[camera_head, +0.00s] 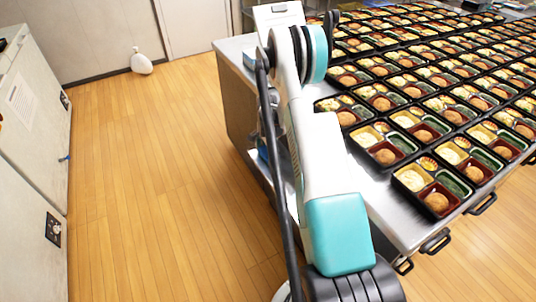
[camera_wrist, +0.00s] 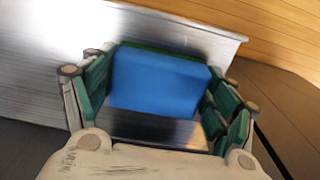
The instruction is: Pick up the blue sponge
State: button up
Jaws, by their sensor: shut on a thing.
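The blue sponge (camera_wrist: 155,85) is a thick blue block with a thin dark green layer along its far edge. It fills the space between the fingers in the middle of the wrist view. My gripper (camera_wrist: 158,78) is shut on it, with green-padded fingers at its left and right sides. Whether the sponge still touches the steel surface below cannot be told. In the head view my own arm covers the gripper, and I cannot make out the sponge for certain.
A steel table (camera_head: 397,222) carries many black bento trays (camera_head: 437,192) in rows, close to my arm's right side. Its left end by my arm is mostly bare. Wooden floor (camera_head: 160,180) is open on the left, with a white bottle (camera_head: 142,64) by the wall.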

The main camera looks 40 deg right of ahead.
notch_tip(320, 180, up, 20)
jog(key=p, duration=0.6)
